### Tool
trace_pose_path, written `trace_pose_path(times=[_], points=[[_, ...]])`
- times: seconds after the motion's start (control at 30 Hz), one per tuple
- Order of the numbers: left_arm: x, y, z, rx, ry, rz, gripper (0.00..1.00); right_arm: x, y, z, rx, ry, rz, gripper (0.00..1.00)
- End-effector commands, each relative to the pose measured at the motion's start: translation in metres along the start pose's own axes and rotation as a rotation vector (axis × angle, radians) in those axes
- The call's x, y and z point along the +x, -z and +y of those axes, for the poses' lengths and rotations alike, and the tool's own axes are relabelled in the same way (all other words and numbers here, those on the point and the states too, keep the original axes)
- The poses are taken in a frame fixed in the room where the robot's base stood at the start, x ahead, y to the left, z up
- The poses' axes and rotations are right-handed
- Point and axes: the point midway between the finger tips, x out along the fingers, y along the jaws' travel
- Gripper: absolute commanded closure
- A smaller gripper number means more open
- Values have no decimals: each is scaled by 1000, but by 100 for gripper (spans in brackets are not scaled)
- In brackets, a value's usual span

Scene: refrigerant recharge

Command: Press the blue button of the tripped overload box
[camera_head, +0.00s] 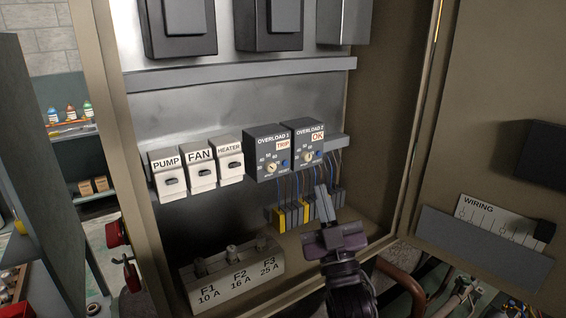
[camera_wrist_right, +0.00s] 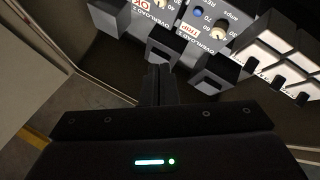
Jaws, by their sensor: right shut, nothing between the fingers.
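The overload box marked OVERLOAD 1 (camera_head: 262,146) shows a red TRIP label, a dial and a blue button (camera_head: 285,163) at its lower right. In the right wrist view the TRIP box (camera_wrist_right: 187,42) and its blue button (camera_wrist_right: 198,12) appear upside down near the top. OVERLOAD 2 (camera_head: 300,134), beside it on the right, shows OK and its own blue button (camera_head: 318,155). My right gripper (camera_head: 322,190) is shut and empty, pointing up, below and in front of the boxes, apparently apart from them. Its fingers (camera_wrist_right: 159,70) also show in the right wrist view. My left gripper is out of view.
PUMP (camera_head: 170,184), FAN (camera_head: 202,174) and HEATER (camera_head: 230,167) switches stand left of the boxes. Terminal blocks (camera_head: 292,218) with wires sit below, and a fuse block (camera_head: 235,272) at lower left. The open cabinet door (camera_head: 500,150) bounds the right side.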

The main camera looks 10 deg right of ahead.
Motion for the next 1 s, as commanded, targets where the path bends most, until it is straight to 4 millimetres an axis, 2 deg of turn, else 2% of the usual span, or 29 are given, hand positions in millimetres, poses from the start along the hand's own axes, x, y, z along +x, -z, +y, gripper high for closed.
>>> trace_pose_path(times=[0.17,0.57,1.0], points=[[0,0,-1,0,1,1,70,4,12,3,-13,-12,59,100],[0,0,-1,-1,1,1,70,7,9,1,-13,-13,59,100],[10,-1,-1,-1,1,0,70,48,-18,-27,-12,-13,58,100]])
